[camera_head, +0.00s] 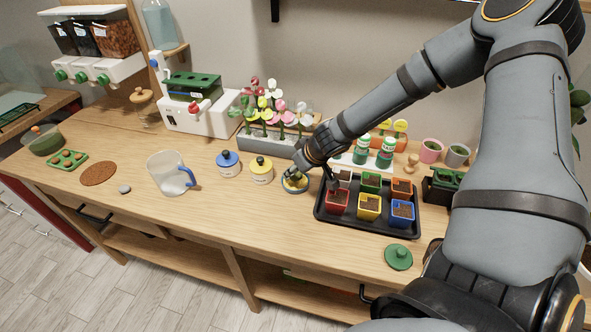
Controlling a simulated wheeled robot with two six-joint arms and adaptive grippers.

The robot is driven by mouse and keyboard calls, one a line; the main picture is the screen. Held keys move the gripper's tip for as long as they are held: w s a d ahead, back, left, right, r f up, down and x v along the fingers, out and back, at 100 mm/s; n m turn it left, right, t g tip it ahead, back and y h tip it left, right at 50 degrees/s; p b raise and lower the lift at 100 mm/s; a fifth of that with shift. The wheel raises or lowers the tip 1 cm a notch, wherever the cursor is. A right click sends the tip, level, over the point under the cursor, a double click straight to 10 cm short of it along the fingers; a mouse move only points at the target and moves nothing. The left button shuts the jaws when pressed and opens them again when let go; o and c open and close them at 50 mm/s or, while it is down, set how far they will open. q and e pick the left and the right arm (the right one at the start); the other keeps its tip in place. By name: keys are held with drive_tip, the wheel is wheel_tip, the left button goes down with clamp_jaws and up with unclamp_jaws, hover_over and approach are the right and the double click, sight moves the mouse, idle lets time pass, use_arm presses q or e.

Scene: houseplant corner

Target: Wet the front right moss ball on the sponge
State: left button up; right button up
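A small round blue dish (296,190) with a yellowish pad, which looks like the sponge, sits on the table left of the black tray. My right gripper (297,178) reaches down over it from the right, its fingers at or just above the pad. The fingers hide most of the pad, and whether they hold a moss ball is too small to tell. A green tray (68,159) with several small brownish balls lies at the far left; I cannot tell whether these are the moss balls. My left gripper is not in view.
A black tray (349,220) with several coloured square pots of soil stands right of the dish. A planter of flowers (266,140) is behind. The front table edge is mostly clear.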

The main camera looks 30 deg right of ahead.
drive_tip(key=shift+f+b, duration=0.35)
drive_tip(key=shift+b, duration=0.05)
idle(1.4)
wheel_tip(320, 180, up, 7)
drive_tip(key=p, duration=0.6)
drive_tip(key=shift+r, duration=0.1)
